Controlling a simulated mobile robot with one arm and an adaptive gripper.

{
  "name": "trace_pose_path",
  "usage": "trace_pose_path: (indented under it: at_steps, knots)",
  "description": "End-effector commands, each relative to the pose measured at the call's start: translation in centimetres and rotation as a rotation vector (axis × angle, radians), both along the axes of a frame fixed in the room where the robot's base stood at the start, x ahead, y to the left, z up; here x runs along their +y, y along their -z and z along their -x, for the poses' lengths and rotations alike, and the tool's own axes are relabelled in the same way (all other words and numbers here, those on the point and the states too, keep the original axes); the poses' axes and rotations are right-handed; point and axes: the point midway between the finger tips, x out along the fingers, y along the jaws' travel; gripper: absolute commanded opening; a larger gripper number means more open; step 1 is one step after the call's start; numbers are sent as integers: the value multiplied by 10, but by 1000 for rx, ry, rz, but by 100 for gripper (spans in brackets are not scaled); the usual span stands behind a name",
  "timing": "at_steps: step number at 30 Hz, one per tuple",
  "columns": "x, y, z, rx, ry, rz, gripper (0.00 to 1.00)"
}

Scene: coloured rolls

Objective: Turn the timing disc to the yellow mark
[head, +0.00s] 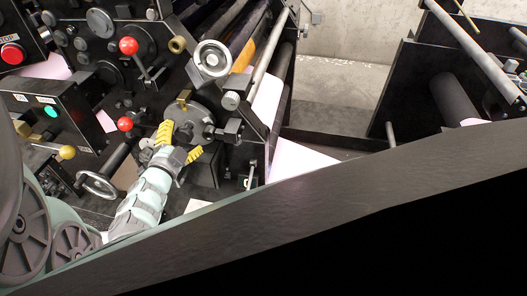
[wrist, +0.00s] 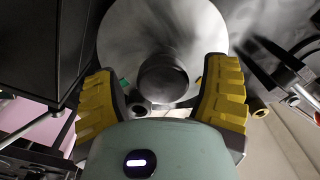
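The timing disc (wrist: 162,30) is a round grey metal plate with a dark round hub (wrist: 163,78) at its centre. In the head view the disc (head: 183,115) sits on the front of the black machine. A small green mark (wrist: 124,84) shows on the left by the hub, and a small yellowish mark (wrist: 198,82) on the right, partly behind a finger. My gripper (wrist: 163,68) faces the disc with its yellow-padded fingers spread wide on either side of the hub. A clear gap shows between fingers and hub. In the head view my gripper (head: 184,136) is at the disc's lower side.
Red-knobbed levers (head: 128,46) and a yellow-knobbed lever (head: 67,152) stick out to the left. A dark beam (head: 330,200) crosses the foreground.

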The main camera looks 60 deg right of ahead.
Motion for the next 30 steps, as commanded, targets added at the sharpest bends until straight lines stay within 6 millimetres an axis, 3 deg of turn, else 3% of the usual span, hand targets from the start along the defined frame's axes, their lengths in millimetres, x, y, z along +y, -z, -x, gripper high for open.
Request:
trace_pose_path:
  at_steps: [14, 30]
  knots:
    - [9, -2, 4, -2, 1, 5, 81]
    - [94, -1, 39, -1, -1, 1, 81]
